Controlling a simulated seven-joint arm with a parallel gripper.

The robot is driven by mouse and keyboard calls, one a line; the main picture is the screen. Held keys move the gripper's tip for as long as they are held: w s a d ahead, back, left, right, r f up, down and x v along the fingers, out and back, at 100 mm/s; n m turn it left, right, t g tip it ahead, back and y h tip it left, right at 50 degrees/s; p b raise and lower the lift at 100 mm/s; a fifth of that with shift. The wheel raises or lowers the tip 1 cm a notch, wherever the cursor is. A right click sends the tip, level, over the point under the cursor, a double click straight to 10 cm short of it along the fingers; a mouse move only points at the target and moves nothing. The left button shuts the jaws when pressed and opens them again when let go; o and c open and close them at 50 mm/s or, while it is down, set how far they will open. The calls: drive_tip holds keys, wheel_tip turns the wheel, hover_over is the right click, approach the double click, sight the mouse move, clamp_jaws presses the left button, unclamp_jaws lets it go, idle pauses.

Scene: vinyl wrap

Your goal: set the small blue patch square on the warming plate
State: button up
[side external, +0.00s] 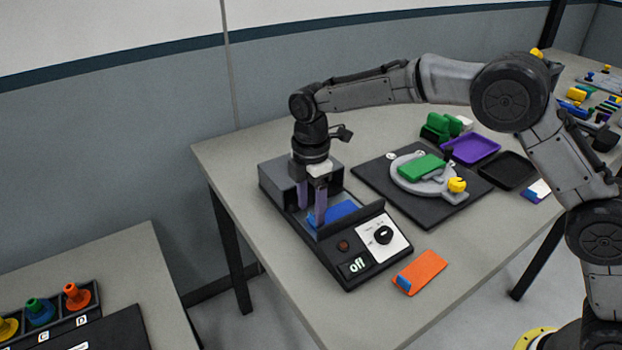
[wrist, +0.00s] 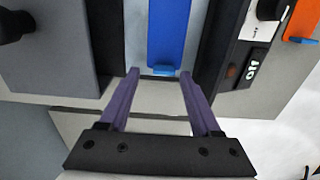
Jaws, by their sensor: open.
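The blue patch (side external: 334,214) lies flat on the warming plate, in the trough of the dark warmer (side external: 338,272). My gripper (side external: 313,216) points down over the plate's left end. In the wrist view its purple fingers (wrist: 160,74) are open, one to each side of the tab, with nothing gripped. Whether they touch the plate cannot be told.
The warmer has a dial (side external: 383,235) and a display (side external: 357,265) reading "off". A grey block (side external: 280,185) rises close behind my gripper. An orange piece (side external: 424,271) lies to the right. A black board with a round fixture (side external: 420,175) stands behind. The table's front is clear.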

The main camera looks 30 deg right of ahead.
wheel_tip(320, 180, up, 9)
drive_tip(key=s+d+r+m+t, duration=0.2)
drive_tip(key=s+d+r+m, duration=0.3)
drive_tip(key=s+d+r, duration=0.25)
drive_tip(key=s+d+m+t, duration=0.1)
drive_tip(key=s+d+m, duration=0.3)
drive_tip(key=s, duration=0.4)
drive_tip(key=s+d+m+t, duration=0.1)
drive_tip(key=s+d+m, duration=0.3)
drive_tip(key=s, duration=0.4)
drive_tip(key=s+d+f+m+t, duration=0.1)
drive_tip(key=s+d+f+m, duration=0.1)
drive_tip(key=s+f+m, duration=0.3)
drive_tip(key=s, duration=0.4)
drive_tip(key=shift+d+t, duration=0.3)
drive_tip(key=shift+s, duration=0.1)
